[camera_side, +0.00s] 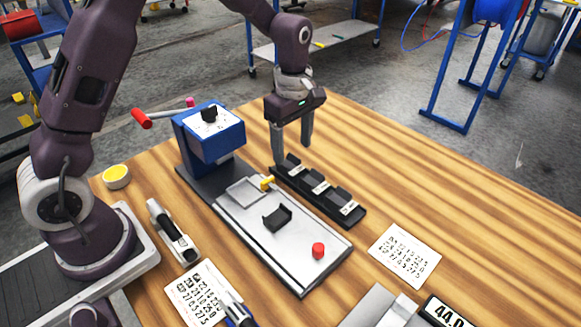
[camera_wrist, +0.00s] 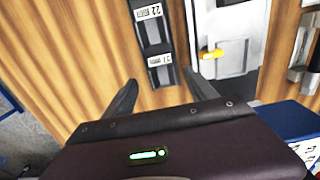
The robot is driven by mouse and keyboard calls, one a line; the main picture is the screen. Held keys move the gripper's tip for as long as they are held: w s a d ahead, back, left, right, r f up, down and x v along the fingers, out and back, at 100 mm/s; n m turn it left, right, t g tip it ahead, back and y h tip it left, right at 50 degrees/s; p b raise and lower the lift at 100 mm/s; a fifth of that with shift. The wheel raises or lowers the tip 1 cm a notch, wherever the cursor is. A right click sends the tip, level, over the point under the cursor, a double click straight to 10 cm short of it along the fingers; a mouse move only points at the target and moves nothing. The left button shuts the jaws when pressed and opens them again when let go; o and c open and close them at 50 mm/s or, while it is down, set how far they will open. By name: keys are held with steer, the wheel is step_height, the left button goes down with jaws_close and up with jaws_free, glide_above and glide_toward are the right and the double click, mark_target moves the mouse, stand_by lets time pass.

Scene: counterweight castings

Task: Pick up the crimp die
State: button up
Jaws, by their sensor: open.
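A long black rack (camera_side: 358,219) lies on the wooden table, with black blocks and white number labels along it; these look like crimp dies. It also shows in the wrist view (camera_wrist: 154,48), with labels reading 22 and apparently 27. Another dark U-shaped block (camera_side: 277,217) sits on the pale metal plate beside the rack. I cannot tell which block the task means. My gripper (camera_side: 292,154) is open and empty, pointing down at the rack's far end. In the wrist view its fingers (camera_wrist: 161,92) spread either side of the rack's near end.
A blue press (camera_side: 212,138) with a red-knobbed lever stands left of my gripper. A yellow piece (camera_side: 267,183) and a red knob (camera_side: 318,250) are on the metal plate (camera_side: 290,262). Number cards (camera_side: 405,255) lie nearby.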

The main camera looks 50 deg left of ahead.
mark_target(291, 166)
step_height(291, 166, down, 4)
steer(key=shift+s+a+r, duration=0.1)
steer(key=shift+s+a, duration=0.05)
jaws_close()
steer(key=shift+r, duration=0.1)
step_height(291, 166, up, 10)
steer(key=f, duration=0.1)
steer(key=s, duration=1.2)
steer(key=shift+s+a+f, duration=0.25)
steer(key=shift+s+f, duration=0.05)
steer(key=shift+f, duration=0.05)
